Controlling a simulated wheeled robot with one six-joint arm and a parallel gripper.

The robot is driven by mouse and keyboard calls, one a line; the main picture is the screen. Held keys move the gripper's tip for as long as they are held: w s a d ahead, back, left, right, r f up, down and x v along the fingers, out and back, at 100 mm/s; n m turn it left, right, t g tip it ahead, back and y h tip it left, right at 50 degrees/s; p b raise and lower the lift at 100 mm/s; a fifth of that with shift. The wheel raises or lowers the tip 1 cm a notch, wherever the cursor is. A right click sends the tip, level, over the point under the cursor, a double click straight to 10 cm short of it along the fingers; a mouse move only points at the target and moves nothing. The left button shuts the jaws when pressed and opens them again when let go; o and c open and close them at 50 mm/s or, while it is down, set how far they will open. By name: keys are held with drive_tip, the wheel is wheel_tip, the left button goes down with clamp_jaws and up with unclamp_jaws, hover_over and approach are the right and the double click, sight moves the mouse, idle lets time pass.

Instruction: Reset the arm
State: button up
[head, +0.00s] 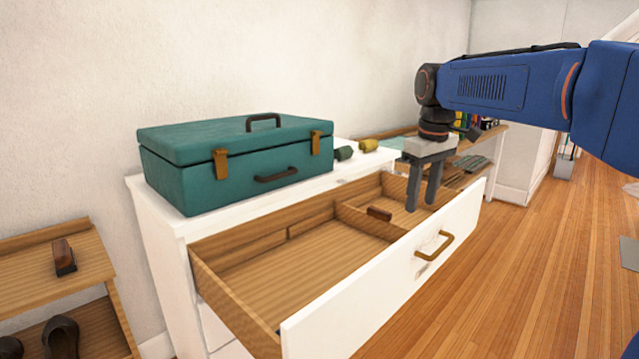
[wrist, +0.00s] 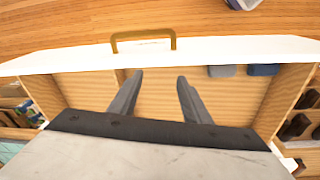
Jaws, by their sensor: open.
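My gripper (head: 421,206) points down into the open drawer from above, with its two grey fingers apart and nothing between them. In the wrist view the fingers (wrist: 160,77) are spread over the bare wooden drawer floor. The drawer (head: 352,291) is pulled out from a white cabinet and has a brass handle (head: 434,245), which also shows in the wrist view (wrist: 143,37). My blue arm reaches in from the right in the head view.
A teal case (head: 235,165) stands on the cabinet top, with a dark green object (head: 343,153) and a yellow one (head: 369,146) beside it. A brown piece (head: 379,214) shows in the drawer. Two bluish objects (wrist: 263,69) lie by its front wall. A shoe rack (head: 75,268) stands left.

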drive_tip(key=s+d+f+m+t, duration=0.1)
drive_tip(key=s+f+m, duration=0.1)
drive_tip(key=s+f, duration=0.4)
drive_tip(key=s+d+f+m+t, duration=0.1)
drive_tip(key=s+f, duration=0.6)
drive_tip(key=s, duration=0.7)
drive_tip(key=s+d+f+m+t, duration=0.1)
drive_tip(key=s+d+f+m, duration=0.2)
drive_tip(key=s+f, duration=0.3)
drive_tip(key=s, duration=0.4)
drive_tip(key=shift+s+f, duration=0.25)
